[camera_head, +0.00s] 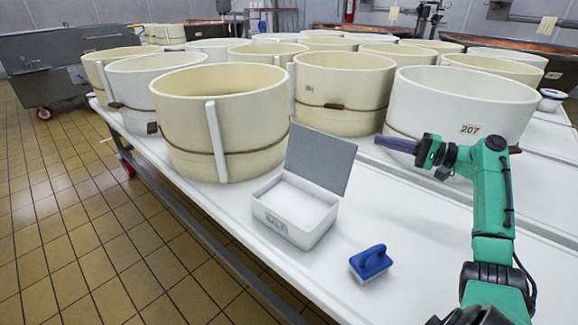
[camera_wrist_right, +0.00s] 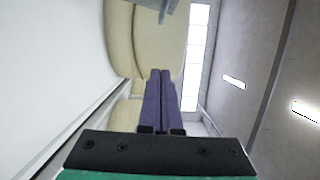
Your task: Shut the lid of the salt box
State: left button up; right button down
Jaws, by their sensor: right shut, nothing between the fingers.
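The salt box (camera_head: 293,214) is a white box marked SALT on the white table, with pale contents showing inside. Its grey lid (camera_head: 320,160) stands up, tilted back at the far side, so the box is open. My right gripper (camera_head: 378,140) is to the right of the raised lid and apart from it, in front of the vat marked 207. Its purple fingers are together and empty, as the right wrist view also shows (camera_wrist_right: 159,74). At the top of the wrist view is a grey edge that I cannot identify for sure. My left gripper is not in view.
A blue-handled brush or scrubber (camera_head: 371,263) lies on the table to the right of the box. Several cream and white vats stand behind, including a cream one (camera_head: 221,120) close left of the lid. The table (camera_head: 330,290) is bare in front of the box.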

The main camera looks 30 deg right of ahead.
aim_at(321, 157)
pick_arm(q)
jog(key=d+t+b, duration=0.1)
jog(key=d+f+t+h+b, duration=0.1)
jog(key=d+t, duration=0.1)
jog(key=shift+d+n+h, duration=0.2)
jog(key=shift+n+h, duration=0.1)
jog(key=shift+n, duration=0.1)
pick_arm(e)
jog(key=w+a, duration=0.7)
jog(key=a, duration=0.2)
jog(key=shift+w, duration=0.3)
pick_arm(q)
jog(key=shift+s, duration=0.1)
pick_arm(e)
jog(key=shift+r, duration=0.1)
